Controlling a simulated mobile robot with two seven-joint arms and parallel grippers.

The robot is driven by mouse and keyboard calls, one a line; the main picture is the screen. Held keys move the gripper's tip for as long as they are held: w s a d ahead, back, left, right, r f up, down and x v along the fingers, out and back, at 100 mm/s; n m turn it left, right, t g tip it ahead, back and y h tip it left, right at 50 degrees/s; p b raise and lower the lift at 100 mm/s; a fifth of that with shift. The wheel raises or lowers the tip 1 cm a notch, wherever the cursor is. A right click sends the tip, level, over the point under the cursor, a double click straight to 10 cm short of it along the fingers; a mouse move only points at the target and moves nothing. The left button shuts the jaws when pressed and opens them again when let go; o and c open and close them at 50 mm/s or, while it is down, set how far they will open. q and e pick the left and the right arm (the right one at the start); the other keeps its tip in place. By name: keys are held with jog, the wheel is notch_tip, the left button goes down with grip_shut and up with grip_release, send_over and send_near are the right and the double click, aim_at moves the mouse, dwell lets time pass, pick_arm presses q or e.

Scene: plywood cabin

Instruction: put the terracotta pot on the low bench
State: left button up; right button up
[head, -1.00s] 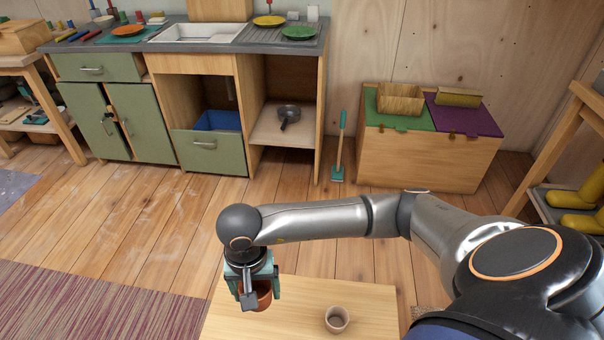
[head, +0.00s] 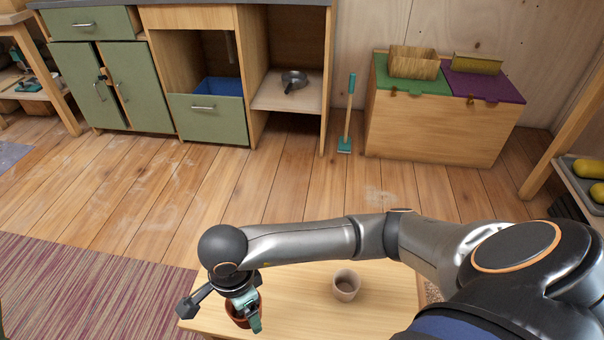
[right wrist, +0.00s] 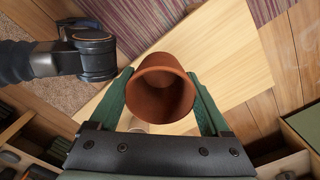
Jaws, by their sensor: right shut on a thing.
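The terracotta pot (head: 236,317) is partly hidden behind my right gripper (head: 246,311) in the head view. In the right wrist view the pot (right wrist: 160,90) sits between the two green fingers of my right gripper (right wrist: 161,85), which is shut on it. Its mouth faces that camera. The low bench (head: 300,312) is a pale wooden top at the bottom of the head view. The pot appears over the bench's left part; I cannot tell whether it touches the top. My left gripper is not in view.
A small beige cup (head: 346,285) stands on the bench, right of the held pot. A striped rug (head: 90,290) lies to the left. Behind are green cabinets (head: 120,85), a teal-headed tool (head: 346,120) and a wooden chest (head: 435,125). The floor between is clear.

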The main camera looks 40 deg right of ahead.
jog(key=w+d+f+b, duration=0.3)
jog(key=w+d+f, duration=0.1)
jog(key=w+d, duration=0.2)
jog(key=b, duration=0.3)
send_over(267, 281)
jog(key=f, duration=0.5)
jog(key=shift+s+a+f, duration=0.2)
jog(key=shift+f, duration=0.1)
notch_tip(267, 281, down, 4)
jog(key=shift+w+d+r+b, duration=0.15)
jog(key=shift+r+b, duration=0.05)
jog(key=shift+b, duration=0.7)
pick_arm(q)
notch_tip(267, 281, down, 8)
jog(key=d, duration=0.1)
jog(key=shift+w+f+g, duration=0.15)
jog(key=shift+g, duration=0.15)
pick_arm(e)
jog(key=shift+r, duration=0.1)
jog(key=o, duration=1.3)
jog(key=shift+f, duration=0.2)
jog(key=shift+o, duration=0.2)
